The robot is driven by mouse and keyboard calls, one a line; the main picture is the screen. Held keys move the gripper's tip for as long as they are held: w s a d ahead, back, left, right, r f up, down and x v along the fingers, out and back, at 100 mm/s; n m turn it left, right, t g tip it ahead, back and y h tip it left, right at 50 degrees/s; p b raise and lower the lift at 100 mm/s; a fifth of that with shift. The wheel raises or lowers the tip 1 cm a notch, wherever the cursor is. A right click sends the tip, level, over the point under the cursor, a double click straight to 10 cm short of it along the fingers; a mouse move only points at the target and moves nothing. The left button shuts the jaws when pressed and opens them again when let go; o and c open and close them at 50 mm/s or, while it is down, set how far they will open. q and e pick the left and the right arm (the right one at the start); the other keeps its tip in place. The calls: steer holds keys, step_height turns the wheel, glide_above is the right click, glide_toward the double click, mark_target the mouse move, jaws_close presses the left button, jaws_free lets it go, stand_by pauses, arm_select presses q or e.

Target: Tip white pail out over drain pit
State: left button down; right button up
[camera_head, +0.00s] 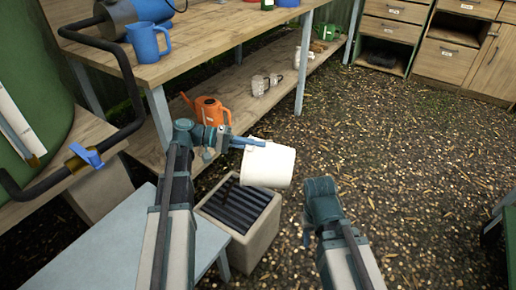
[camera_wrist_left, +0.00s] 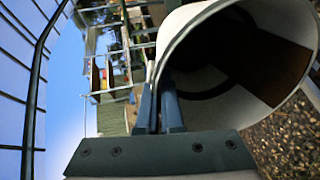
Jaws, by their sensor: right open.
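The white pail (camera_head: 267,165) hangs in the air, tilted, above and slightly right of the drain pit (camera_head: 265,228), a stone box with a dark slatted grate. My left gripper (camera_head: 250,142) is shut on the pail's wall at the rim. In the left wrist view the fingers (camera_wrist_left: 160,108) meet the near edge of the pail (camera_wrist_left: 185,40), and its open mouth shows a dark inside with a brown patch; I cannot tell what that patch is. My right arm stands to the right of the pail; its gripper fingers do not show.
A wooden bench (camera_head: 190,62) with a blue jug (camera_head: 147,42) stands at the left and back. An orange watering can (camera_head: 210,110) is on its lower shelf (camera_head: 260,100). A grey-blue table (camera_head: 105,245) stands left of the pit. Open gravel lies to the right.

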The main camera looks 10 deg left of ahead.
arm_select(q)
steer(key=shift+a+r+h+b, duration=0.15)
steer(key=shift+a+h+b, duration=0.6)
steer(key=shift+b, duration=0.2)
steer(key=shift+s+a+r+b, duration=0.1)
steer(key=shift+a+r+b, duration=0.05)
steer(key=shift+a+b, duration=0.2)
stand_by(1.8)
